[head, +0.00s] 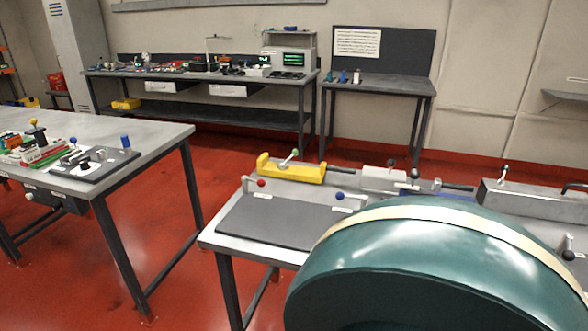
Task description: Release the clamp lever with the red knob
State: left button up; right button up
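A clamp lever with a red knob (261,183) stands at the back left of a dark mat (268,226) on the near bench. A similar lever with a blue knob (339,196) stands to its right, along the mat's back edge. I cannot tell from here whether either lever is clamped or released. Behind them is a yellow holder (291,171) with a lever bearing a green knob (295,152). Neither of my grippers is in view. The front right of the bench is hidden.
Grey fixtures (383,178) line the back of the near bench (242,248). A left table (150,131) carries coloured parts and a dark plate (100,164). A red floor aisle (190,240) separates the two. A cluttered bench (190,77) and smaller table (385,84) stand along the wall.

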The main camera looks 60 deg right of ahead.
aim_at(261, 183)
jog(key=z, duration=1.6)
jog(key=i+j+z, duration=0.25)
jog(key=i+j, duration=0.65)
